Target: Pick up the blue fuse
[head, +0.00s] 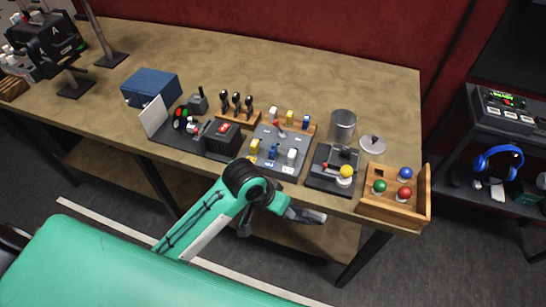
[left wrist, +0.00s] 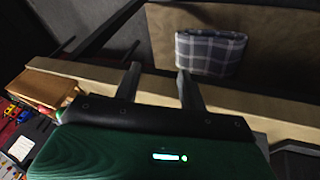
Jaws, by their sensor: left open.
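In the head view, a small blue fuse-like piece (head: 273,152) stands on the grey panel (head: 262,167), between a yellow one (head: 254,147) and a white one (head: 292,155). Another blue piece (head: 306,121) stands in the wooden rack behind, beside a yellow and a white one. My left gripper (head: 308,216) is in front of the table's front edge, to the right of and nearer than the panel, apart from both blue pieces. In the left wrist view its two fingers (left wrist: 158,76) are spread with nothing between them. No blue fuse is visible there. My right gripper is not in view.
A black joystick box with a yellow ball (head: 346,171) and a wooden box with coloured balls (head: 392,208) stand right of the panel. A metal can (head: 342,125) is behind. A black box with a red button (head: 222,138) is left. The back of the table is mostly clear.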

